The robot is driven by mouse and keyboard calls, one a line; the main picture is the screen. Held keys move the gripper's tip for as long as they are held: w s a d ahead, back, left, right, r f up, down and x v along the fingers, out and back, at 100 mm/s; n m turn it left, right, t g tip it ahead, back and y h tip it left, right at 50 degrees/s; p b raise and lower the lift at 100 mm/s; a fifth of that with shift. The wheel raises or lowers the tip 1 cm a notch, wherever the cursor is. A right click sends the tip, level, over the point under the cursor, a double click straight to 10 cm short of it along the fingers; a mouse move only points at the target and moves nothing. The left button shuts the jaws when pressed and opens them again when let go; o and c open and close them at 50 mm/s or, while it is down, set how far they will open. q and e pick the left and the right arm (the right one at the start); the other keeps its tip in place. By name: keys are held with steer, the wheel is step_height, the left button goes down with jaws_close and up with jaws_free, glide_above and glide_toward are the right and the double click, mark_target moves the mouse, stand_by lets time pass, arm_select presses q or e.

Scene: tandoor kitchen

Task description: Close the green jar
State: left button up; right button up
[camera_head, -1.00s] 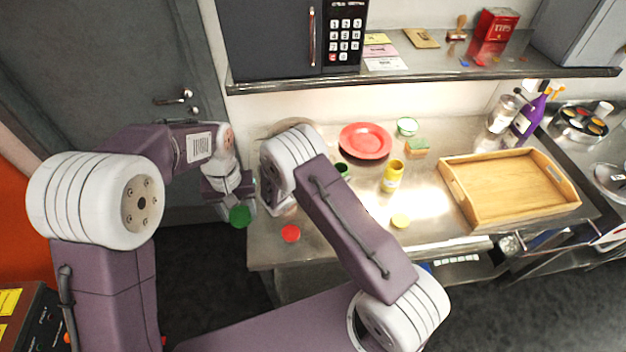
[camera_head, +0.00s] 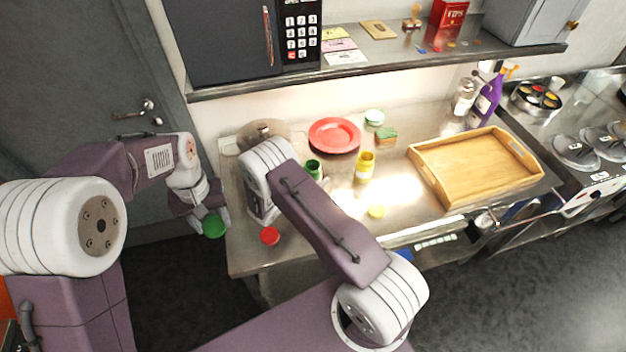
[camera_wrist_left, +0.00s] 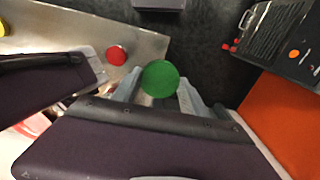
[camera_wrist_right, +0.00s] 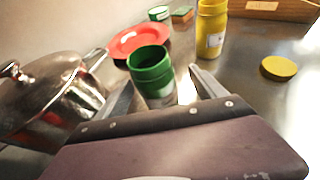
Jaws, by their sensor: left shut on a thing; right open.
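The green jar (camera_head: 314,169) stands upright on the steel counter, its mouth open in the right wrist view (camera_wrist_right: 152,72). My right gripper (camera_wrist_right: 165,90) is open, with its fingertips low on either side of the jar in that view; I cannot tell whether they touch it. In the head view my right arm hides most of that gripper. My left gripper (camera_head: 207,215) is shut on the round green lid (camera_head: 214,226), off the counter's left edge. The lid also shows between the fingers in the left wrist view (camera_wrist_left: 160,79).
A red lid (camera_head: 270,236) lies near the counter's front left. A yellow jar (camera_head: 365,167), yellow lid (camera_head: 376,212) and red plate (camera_head: 334,136) are near the green jar. A metal pot (camera_wrist_right: 50,100) stands close to the right gripper. A wooden tray (camera_head: 447,199) lies to the right.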

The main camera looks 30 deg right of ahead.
arm_select(q)
steer(key=shift+f, duration=0.1)
arm_select(e)
steer(key=shift+w+d+f, duration=0.1)
steer(key=shift+d+f, duration=0.05)
steer(key=shift+d, duration=0.1)
arm_select(q)
steer(key=shift+a, duration=0.25)
arm_select(e)
steer(key=shift+a, duration=0.25)
arm_select(q)
steer(key=shift+f, duration=0.15)
arm_select(e)
steer(key=shift+d, duration=0.15)
arm_select(q)
steer(key=shift+d+f+b, duration=0.15)
steer(key=shift+f+b, duration=0.75)
steer(key=shift+b, duration=0.2)
arm_select(e)
steer(key=x, duration=0.4)
steer(key=shift+w+f, duration=0.2)
steer(key=shift+w, duration=0.15)
steer(key=shift+w+d, duration=0.25)
steer(key=shift+s+a, duration=0.1)
steer(key=c, duration=1.7)
